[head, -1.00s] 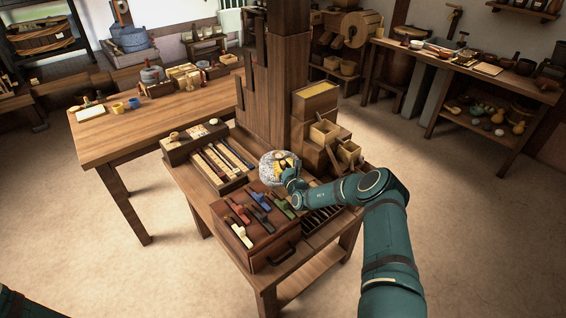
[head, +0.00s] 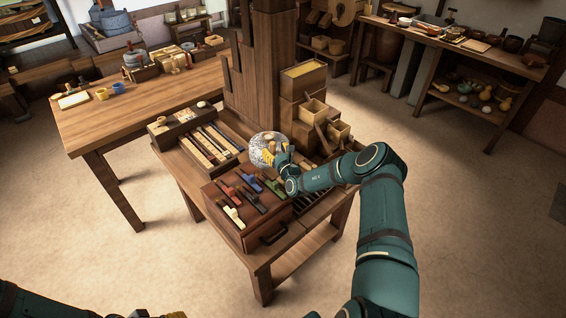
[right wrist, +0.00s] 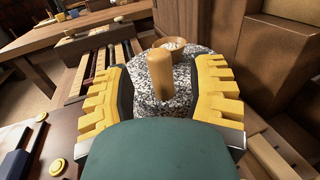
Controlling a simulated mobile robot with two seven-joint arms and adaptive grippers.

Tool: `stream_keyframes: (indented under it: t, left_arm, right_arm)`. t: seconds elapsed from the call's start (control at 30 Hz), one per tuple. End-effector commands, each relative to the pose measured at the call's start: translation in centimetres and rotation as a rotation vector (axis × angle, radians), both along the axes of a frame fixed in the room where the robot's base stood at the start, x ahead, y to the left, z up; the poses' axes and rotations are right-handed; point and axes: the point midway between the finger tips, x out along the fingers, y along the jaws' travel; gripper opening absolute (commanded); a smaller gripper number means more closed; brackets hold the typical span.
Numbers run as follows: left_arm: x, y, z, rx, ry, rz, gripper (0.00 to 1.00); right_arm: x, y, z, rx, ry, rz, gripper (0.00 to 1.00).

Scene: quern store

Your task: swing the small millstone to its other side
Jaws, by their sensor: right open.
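The small millstone (head: 258,148) is a round grey speckled stone on the low table, in front of the wooden post. In the right wrist view the stone (right wrist: 200,68) has an upright wooden peg handle (right wrist: 161,74) on the near side and a light wooden cup (right wrist: 173,44) beyond it. My right gripper (head: 272,156) is over the stone, its yellow fingers open on either side of the handle, with gaps showing between. Whether its palm touches the handle is hidden. My left gripper (head: 170,315) barely shows at the bottom edge; its fingers are cut off.
A drawer box with coloured-handled tools (head: 226,211) stands near the stone. A slotted tray (head: 212,148) lies to its left. Small open wooden boxes (head: 313,109) and the post (head: 273,60) stand close behind. A longer table (head: 130,108) is at the left; floor is clear around.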

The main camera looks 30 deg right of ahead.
Motion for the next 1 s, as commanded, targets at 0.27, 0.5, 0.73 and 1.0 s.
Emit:
stream_keyframes:
  t: [0.27,0.5,0.73,1.0]
  left_arm:
    - [0.0,0.0,0.0,0.000,0.000,0.000,0.52]
    - [0.0,0.0,0.0,0.000,0.000,0.000,0.52]
    - [0.0,0.0,0.0,0.000,0.000,0.000,0.52]
    - [0.0,0.0,0.0,0.000,0.000,0.000,0.52]
  right_arm:
    - [-5.3,0.8,-0.1,0.002,0.004,0.000,0.56]
    - [-8.5,1.3,-0.1,0.000,0.002,0.001,0.56]
    - [-9.3,1.5,0.0,0.000,0.001,0.001,0.56]
    - [-9.2,1.5,0.0,0.000,0.001,0.001,0.56]
